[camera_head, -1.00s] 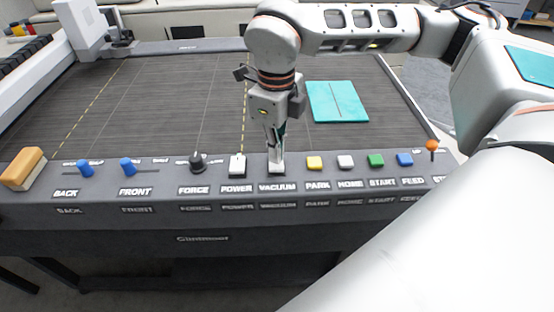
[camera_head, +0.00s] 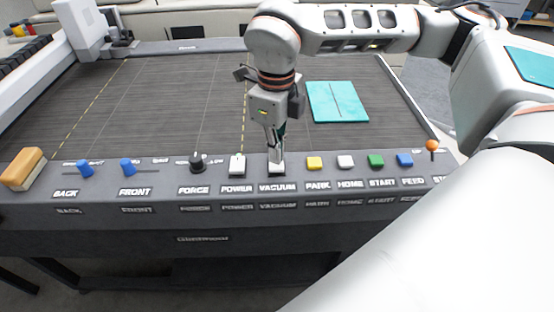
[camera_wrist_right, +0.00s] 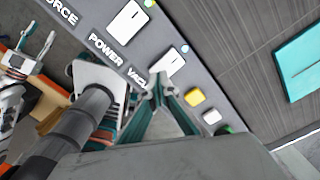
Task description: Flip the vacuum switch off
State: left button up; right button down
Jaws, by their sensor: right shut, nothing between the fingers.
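The white vacuum switch (camera_head: 277,170) sits on the control panel above its VACUUM label. It also shows in the right wrist view (camera_wrist_right: 171,62), with a small blue light beside it. My right gripper (camera_head: 276,160) is shut and empty, pointing down at the switch. Its fingertips (camera_wrist_right: 158,86) are at the near end of the switch in the right wrist view; I cannot tell whether they touch it. The fingers hide part of the switch in the head view.
The white power switch (camera_head: 237,166) is close on the left, the yellow park button (camera_head: 314,163) on the right. Blue sliders (camera_head: 128,167), a black force knob (camera_head: 197,162) and more buttons line the panel. A teal sheet (camera_head: 337,101) lies on the dark bed (camera_head: 180,100).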

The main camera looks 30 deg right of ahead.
aim_at(277, 166)
jog(key=shift+f+b, duration=0.75)
jog(key=shift+f, duration=0.4)
dwell(0.5)
jog(key=shift+r, duration=0.1)
jog(key=shift+r+p, duration=1.4)
jog(key=shift+r, duration=0.55)
jog(key=shift+r+p, duration=1.05)
jog(key=shift+r, duration=0.5)
jog(key=shift+f, duration=0.1)
